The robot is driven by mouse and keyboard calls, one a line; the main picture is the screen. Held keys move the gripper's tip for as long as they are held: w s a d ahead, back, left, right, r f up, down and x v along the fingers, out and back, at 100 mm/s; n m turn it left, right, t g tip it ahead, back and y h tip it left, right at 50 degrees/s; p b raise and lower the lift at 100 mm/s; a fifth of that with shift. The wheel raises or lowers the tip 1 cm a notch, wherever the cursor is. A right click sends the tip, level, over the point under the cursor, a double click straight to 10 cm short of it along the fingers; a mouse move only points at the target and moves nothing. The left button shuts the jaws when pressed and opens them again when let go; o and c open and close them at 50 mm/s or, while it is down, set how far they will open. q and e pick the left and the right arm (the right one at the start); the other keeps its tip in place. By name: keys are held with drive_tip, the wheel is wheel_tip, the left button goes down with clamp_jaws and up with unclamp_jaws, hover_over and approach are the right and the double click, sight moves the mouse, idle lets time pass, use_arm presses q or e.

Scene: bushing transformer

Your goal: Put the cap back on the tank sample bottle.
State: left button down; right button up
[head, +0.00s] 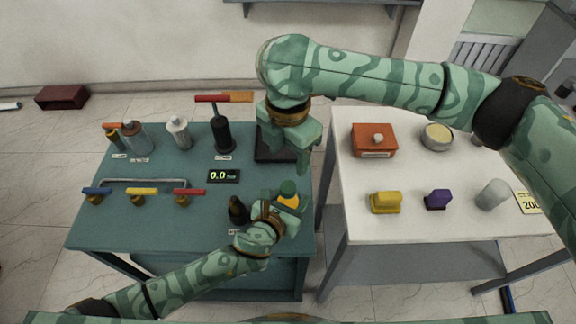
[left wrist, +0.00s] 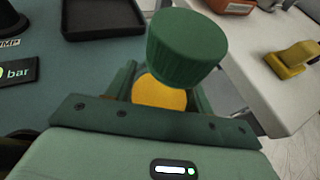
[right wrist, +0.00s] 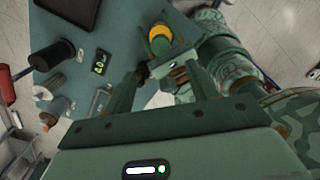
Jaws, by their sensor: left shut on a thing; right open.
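A green ribbed cap (left wrist: 188,47) shows above a yellow bottle body (left wrist: 160,92) in the left wrist view. The cap (head: 289,188) also shows at the top of the yellow body in the head view, near the table's right edge. I cannot tell whether it is seated. My left gripper (head: 286,205) is shut around the yellow bottle. My right gripper (head: 290,150) is open and empty, above and behind the bottle. In the right wrist view, the yellow and green bottle top (right wrist: 160,42) lies beyond the open fingers (right wrist: 165,75).
A dark bottle-shaped object (head: 238,210) stands just left of my left gripper. A black tray (head: 268,152) lies behind, beside a pump (head: 221,130) and a pressure display (head: 223,176). Valves line the table's left. A white table (head: 410,220) stands right, across a gap.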

drive_tip(key=shift+r, duration=0.65)
use_arm(q)
drive_tip(key=shift+c, duration=2.4)
unclamp_jaws()
drive_tip(key=p+v, duration=0.3)
drive_tip(key=v, duration=1.3)
drive_tip(key=shift+a, duration=0.15)
use_arm(e)
wheel_tip(320, 180, up, 4)
drive_tip(key=shift+s+f, duration=0.1)
drive_tip(key=shift+f, duration=0.1)
use_arm(q)
drive_tip(key=shift+s, duration=0.1)
